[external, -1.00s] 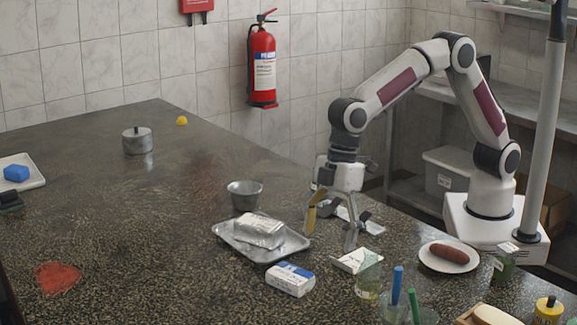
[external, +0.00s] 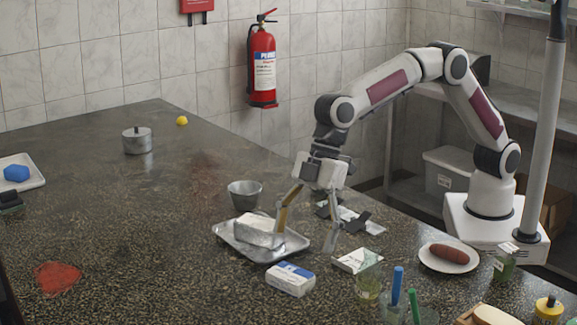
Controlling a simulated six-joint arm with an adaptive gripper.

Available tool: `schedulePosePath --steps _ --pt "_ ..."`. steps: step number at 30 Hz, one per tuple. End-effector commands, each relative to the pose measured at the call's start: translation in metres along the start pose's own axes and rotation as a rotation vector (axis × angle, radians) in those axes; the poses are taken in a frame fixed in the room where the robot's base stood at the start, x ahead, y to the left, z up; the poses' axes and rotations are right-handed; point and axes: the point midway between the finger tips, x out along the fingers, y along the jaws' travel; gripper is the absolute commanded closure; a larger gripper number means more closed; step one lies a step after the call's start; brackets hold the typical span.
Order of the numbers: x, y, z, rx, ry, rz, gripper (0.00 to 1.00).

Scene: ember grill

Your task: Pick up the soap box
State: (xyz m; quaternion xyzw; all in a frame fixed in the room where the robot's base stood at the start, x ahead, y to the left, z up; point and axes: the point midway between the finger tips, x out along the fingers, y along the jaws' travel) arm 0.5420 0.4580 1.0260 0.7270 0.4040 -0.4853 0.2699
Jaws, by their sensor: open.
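The soap box is most likely the small white and blue carton (external: 291,279) lying on the dark stone counter, in front of the metal tray. My gripper (external: 305,230) is open and points down, above and behind the carton. Its left finger is beside the pale block (external: 259,231) on the tray, and its right finger is down near the tray's right edge. Nothing shows between the fingers. I cannot tell whether the left finger touches the block.
The metal tray (external: 226,235) holds the pale block, with a metal cup (external: 244,194) behind it. Right of the carton are a white packet (external: 357,260), a glass (external: 368,281) and a plate (external: 427,261) with a sausage (external: 450,253). The counter's left middle is mostly clear.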

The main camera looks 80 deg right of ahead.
Motion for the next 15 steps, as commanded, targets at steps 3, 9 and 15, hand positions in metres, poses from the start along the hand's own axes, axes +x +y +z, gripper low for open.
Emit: schedulePosePath --steps 3,9,15 --pt "0.009 -0.001 0.001 0.000 -0.003 -0.001 0.17" --pt "0.023 -0.001 0.000 0.000 -0.001 -0.001 0.17" --pt "0.025 -0.001 0.000 0.000 -0.001 0.000 0.17"
